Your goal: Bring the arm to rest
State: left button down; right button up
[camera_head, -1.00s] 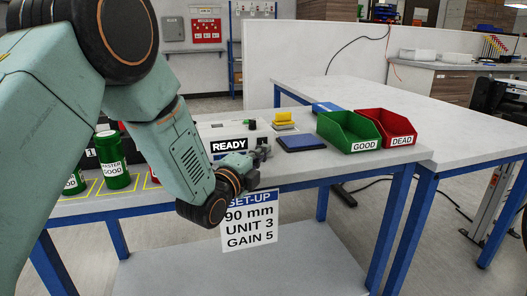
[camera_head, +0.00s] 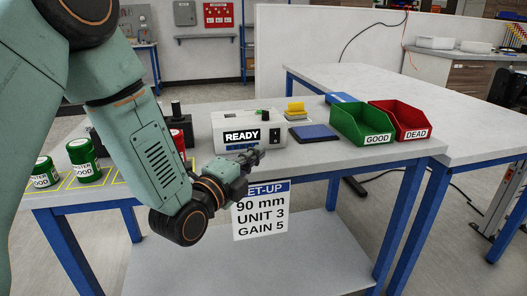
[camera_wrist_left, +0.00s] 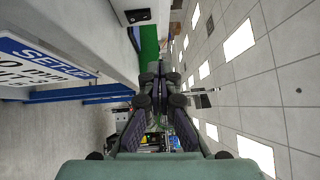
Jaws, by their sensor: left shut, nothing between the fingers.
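My left arm comes in from the left in the head view and hangs in front of the table's front edge. Its gripper (camera_head: 246,163) is shut and empty, above the SET-UP sign (camera_head: 261,212) and in front of the white READY box (camera_head: 235,133). In the left wrist view the gripper's fingers (camera_wrist_left: 163,80) are together with nothing between them. The wrist view looks along the table edge, with the sign (camera_wrist_left: 40,62) at the left. My right gripper is in no view.
Green MASTER GOOD cans (camera_head: 83,160) stand on the table at the left. A blue pad (camera_head: 314,132), a green GOOD bin (camera_head: 362,126) and a red DEAD bin (camera_head: 404,121) are at the right. The floor in front of the table is clear.

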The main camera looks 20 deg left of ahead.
pick_arm(q)
jog(key=shift+s+a, duration=0.1)
jog(key=s+f+n+g+y, duration=0.1)
jog(key=s+f+n+g, duration=0.4)
jog(key=s+f+n, duration=0.5)
jog(key=s+f+n+g+y, duration=0.25)
jog(key=f+n+g, duration=0.4)
jog(key=f, duration=0.75)
jog(key=s+f+n+g, duration=0.1)
jog(key=s+f, duration=0.3)
jog(key=s, duration=0.4)
jog(key=s+f+n+g, duration=0.2)
jog(key=s+f+g, duration=0.1)
jog(key=s, duration=0.6)
jog(key=s+a+f+n+g, duration=0.1)
jog(key=s+f+n+g, duration=0.1)
jog(key=s+f, duration=0.3)
jog(key=s, duration=0.4)
jog(key=shift+f+g, duration=0.3)
jog(key=shift+g, duration=0.05)
jog(key=shift+a, duration=0.1)
